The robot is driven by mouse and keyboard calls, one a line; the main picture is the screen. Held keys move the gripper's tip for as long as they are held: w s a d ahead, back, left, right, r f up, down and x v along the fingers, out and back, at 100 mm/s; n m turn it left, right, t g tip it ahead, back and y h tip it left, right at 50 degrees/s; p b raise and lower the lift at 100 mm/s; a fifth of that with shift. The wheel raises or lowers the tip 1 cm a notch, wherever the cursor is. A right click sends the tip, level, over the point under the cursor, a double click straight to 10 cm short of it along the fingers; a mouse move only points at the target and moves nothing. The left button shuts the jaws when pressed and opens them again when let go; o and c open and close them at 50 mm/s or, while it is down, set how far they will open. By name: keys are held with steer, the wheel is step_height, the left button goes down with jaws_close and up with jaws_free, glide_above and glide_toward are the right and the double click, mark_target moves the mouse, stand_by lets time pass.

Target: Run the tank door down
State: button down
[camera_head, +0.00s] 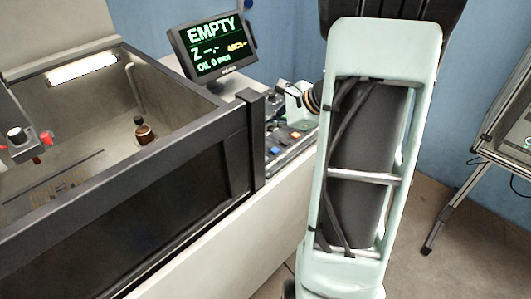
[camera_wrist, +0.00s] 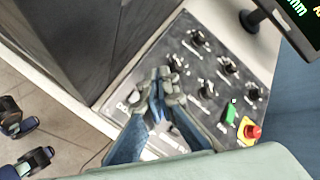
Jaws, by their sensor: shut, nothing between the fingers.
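The tank (camera_head: 60,150) stands at the left in the head view, with a dark door panel (camera_head: 130,225) across its front, raised to the dark top rail. A black control panel (camera_head: 285,145) sits right of the tank's corner post. In the wrist view, the control panel (camera_wrist: 205,95) carries several dark knobs, a green button (camera_wrist: 231,111) and a red stop button on yellow (camera_wrist: 249,131). My gripper (camera_wrist: 168,75) is shut and empty, its fingertips together over the left part of the panel. The fingers hide part of the panel and its labels. Whether they touch a control I cannot tell.
A monitor (camera_head: 212,45) reading "EMPTY" stands behind the panel. A small brown bottle (camera_head: 144,130) stands in the tank. My arm blocks much of the right of the head view. A metal-framed stand (camera_head: 475,165) is at the far right.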

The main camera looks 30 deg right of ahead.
steer(key=shift+a+f, duration=0.1)
steer(key=shift+f, duration=0.05)
step_height(320, 180, down, 8)
steer(key=b, duration=0.6)
steer(key=shift+r, duration=0.2)
steer(key=shift+f+b, duration=0.5)
steer(key=shift+b, duration=0.15)
steer(key=shift+f, duration=0.1)
stand_by(0.7)
steer(key=shift+f+b, duration=0.35)
steer(key=shift+b, duration=0.15)
